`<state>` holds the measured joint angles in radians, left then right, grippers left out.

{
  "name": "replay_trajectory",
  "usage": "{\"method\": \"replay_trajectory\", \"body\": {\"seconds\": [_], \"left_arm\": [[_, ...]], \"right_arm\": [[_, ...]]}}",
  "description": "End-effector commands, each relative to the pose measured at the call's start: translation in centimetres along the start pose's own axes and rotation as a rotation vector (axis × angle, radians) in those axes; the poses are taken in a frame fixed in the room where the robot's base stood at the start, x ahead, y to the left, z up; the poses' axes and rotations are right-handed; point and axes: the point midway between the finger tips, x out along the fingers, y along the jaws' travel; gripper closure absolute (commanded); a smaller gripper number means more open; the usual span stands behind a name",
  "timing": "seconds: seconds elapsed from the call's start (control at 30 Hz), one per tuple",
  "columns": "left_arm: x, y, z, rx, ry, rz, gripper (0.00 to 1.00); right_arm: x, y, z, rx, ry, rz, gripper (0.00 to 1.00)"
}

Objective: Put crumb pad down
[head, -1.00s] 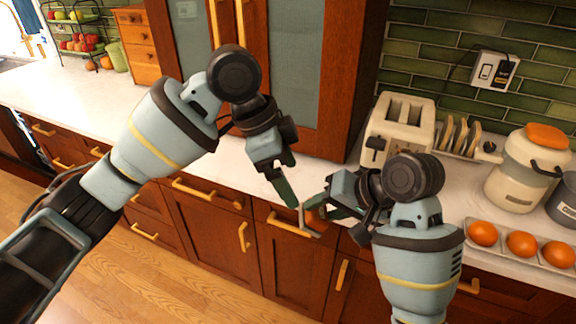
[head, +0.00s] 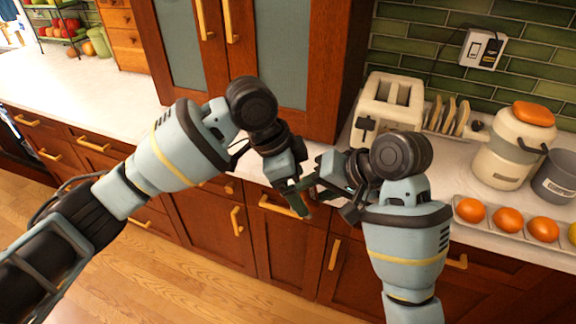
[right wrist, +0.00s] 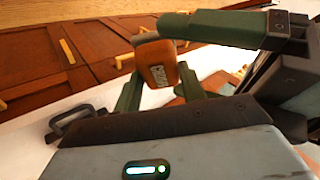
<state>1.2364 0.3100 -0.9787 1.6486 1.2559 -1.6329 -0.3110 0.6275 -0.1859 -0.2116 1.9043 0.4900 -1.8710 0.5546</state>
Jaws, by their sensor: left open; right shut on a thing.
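In the head view my right gripper (head: 312,188) reaches in from the right, and the pad is hidden behind the grippers. My left gripper (head: 298,203) is open, close beside the right one, in front of the counter edge. A green finger crosses the top of the right wrist view, close to the pad; I cannot tell if it touches.
A cream toaster (head: 387,108) stands on the counter, with a toast rack (head: 448,116) to its right. Beyond are a cream canister with an orange top (head: 505,150), a grey pot (head: 555,177) and a tray of oranges (head: 487,222).

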Motion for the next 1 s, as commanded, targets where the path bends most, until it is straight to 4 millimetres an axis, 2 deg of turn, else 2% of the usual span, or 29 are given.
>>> {"method": "replay_trajectory", "body": {"seconds": [0.1,0.23,0.6,0.97,1.0], "left_arm": [[1.4,0.1,0.0,0.001,0.0,0.002,0.11],[2.3,0.0,0.0,0.001,0.001,0.0,0.11],[2.7,0.0,0.0,0.001,0.001,0.0,0.11],[2.7,0.0,0.0,0.001,0.001,0.0,0.58],[2.7,0.0,0.0,0.001,0.001,0.0,0.63]], "right_arm": [[0.0,0.0,0.0,0.0,0.0,0.0,0.84],[0.0,0.0,0.0,0.0,0.001,0.0,0.84],[0.0,0.0,0.0,0.0,0.001,0.0,0.84],[0.0,0.0,0.0,0.0,0.0,0.0,0.84],[0.0,0.0,0.0,0.0,0.0,0.0,0.55]]}}
